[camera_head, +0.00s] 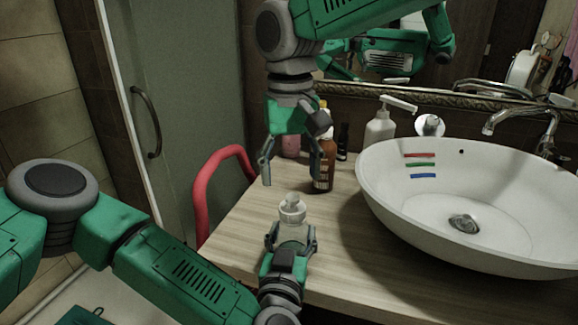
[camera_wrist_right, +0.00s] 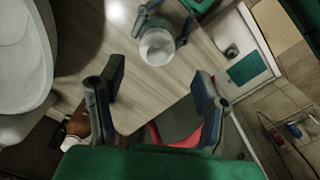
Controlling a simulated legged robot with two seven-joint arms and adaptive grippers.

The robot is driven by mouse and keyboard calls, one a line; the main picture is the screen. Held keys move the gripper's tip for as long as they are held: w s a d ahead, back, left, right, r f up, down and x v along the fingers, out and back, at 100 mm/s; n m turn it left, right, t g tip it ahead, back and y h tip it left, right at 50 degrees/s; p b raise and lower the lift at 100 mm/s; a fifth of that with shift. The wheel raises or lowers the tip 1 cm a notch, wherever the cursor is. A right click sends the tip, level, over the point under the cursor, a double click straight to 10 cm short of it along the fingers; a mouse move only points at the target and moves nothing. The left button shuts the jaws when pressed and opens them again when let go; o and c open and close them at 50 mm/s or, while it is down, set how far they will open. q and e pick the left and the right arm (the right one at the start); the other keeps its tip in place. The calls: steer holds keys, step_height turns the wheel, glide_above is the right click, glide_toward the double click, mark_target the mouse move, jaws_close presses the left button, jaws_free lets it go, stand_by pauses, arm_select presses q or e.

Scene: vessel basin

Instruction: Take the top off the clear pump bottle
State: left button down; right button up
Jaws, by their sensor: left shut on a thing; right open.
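The clear pump bottle (camera_head: 293,230) stands upright on the wooden counter, with a white top (camera_head: 292,209). My left gripper (camera_head: 291,238) is shut around its body below the top. My right gripper (camera_head: 290,172) is open and empty, pointing down above the top, its two fingers apart. In the right wrist view the white top (camera_wrist_right: 157,46) shows from above, with the left gripper's fingers (camera_wrist_right: 162,28) beside it. It lies beyond the open fingers of my right gripper (camera_wrist_right: 158,82). Most of the bottle's body is hidden by the left gripper.
A brown bottle (camera_head: 325,170) stands behind the right gripper, near a white pump bottle (camera_head: 380,130) and a small dark bottle (camera_head: 343,142). A white basin (camera_head: 460,210) fills the right of the counter (camera_head: 340,262). A red rail (camera_head: 201,195) curves at the counter's left edge.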

mark_target(289, 196)
arm_select(q)
steer(key=shift+d, duration=0.1)
arm_select(e)
steer(key=m, duration=0.4)
steer(key=shift+m, duration=0.3)
steer(key=m, duration=0.6)
steer(key=shift+a+m, duration=0.1)
steer(key=shift+m, duration=0.3)
steer(key=m, duration=0.6)
steer(key=shift+w+r+m, duration=0.1)
steer(key=shift+m, duration=0.2)
steer(key=m, duration=0.6)
steer(key=shift+f, duration=3.95)
steer(key=c, duration=1.2)
steer(key=shift+c, duration=0.2)
